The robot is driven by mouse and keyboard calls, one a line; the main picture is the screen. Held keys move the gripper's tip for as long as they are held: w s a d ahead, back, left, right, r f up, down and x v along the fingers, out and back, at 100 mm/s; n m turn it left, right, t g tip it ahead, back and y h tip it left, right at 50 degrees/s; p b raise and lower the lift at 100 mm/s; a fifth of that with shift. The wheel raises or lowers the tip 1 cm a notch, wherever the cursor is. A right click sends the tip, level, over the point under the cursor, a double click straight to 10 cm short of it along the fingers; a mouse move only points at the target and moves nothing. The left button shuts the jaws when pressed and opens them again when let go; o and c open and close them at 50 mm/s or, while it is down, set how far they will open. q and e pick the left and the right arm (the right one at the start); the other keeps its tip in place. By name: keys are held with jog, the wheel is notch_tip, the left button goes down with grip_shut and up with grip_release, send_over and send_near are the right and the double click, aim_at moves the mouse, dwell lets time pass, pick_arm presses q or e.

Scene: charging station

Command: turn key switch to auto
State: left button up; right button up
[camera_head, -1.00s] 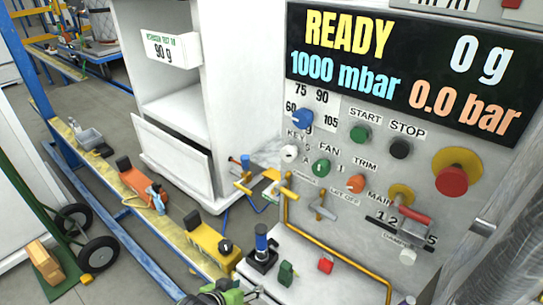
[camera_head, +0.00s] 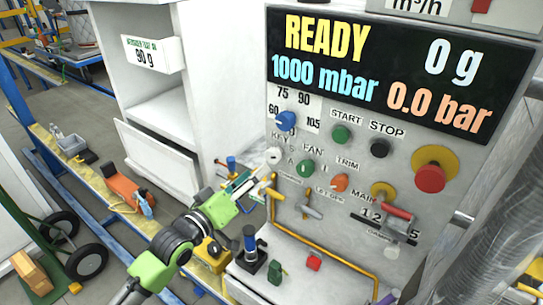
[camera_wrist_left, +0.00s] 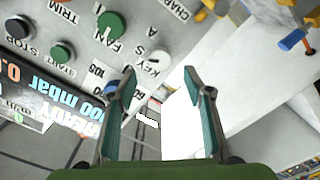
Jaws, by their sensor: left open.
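The key switch is a small white knob (camera_head: 273,155) under the KEY label on the grey control panel, left of the green FAN knob (camera_head: 305,168). In the left wrist view the white knob (camera_wrist_left: 157,63) appears near the upside-down KEY label, just beyond and between the fingertips. My left gripper (camera_head: 256,177) is open in front of the panel, just below and left of the key switch in the head view. Its two teal fingers (camera_wrist_left: 158,78) are apart with nothing between them. I cannot tell whether either finger touches the knob. My right gripper is not in view.
An orange TRIM knob (camera_head: 339,183), green START button (camera_head: 341,134) and red emergency button (camera_head: 430,178) share the panel. A yellow pipe (camera_head: 318,248) runs below. A dark-blue-topped valve (camera_head: 250,240) stands on the ledge. A white cabinet (camera_head: 160,105) stands left.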

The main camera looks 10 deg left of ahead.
aim_at(271, 159)
pick_arm(q)
jog(key=p+x, duration=0.1)
jog(key=x, duration=0.8)
jog(key=shift+p, duration=0.3)
jog(key=c, duration=1.1)
